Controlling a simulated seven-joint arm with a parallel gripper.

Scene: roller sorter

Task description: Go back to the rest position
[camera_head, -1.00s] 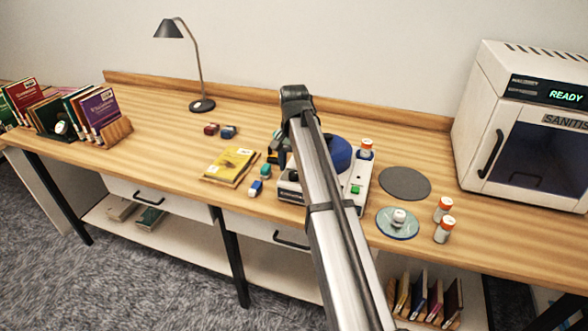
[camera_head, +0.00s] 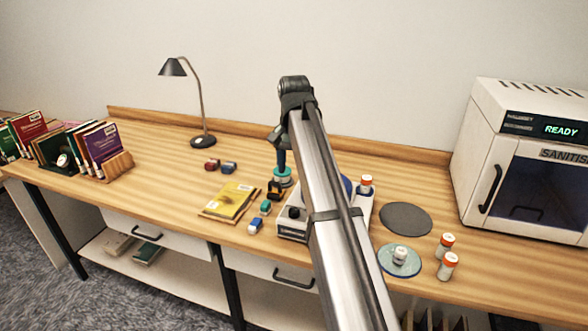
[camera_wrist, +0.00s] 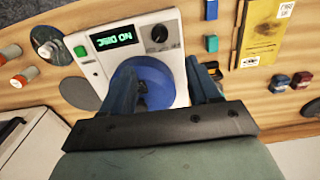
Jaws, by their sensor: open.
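The machine (camera_wrist: 172,60) has a green display (camera_wrist: 112,37) reading "NO DISC" and a black knob (camera_wrist: 160,33). My arm hides much of the machine in the head view.
An orange-capped vial (camera_head: 366,186) is at the machine's right rear. A grey disc (camera_head: 405,218), a pale disc (camera_head: 392,268) and two orange-capped vials (camera_head: 447,265) lie rightward, before the sanitiser (camera_head: 470,150). A yellow book (camera_head: 232,198), small blocks (camera_head: 229,167), lamp (camera_head: 203,140) and books (camera_head: 100,142) are left.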

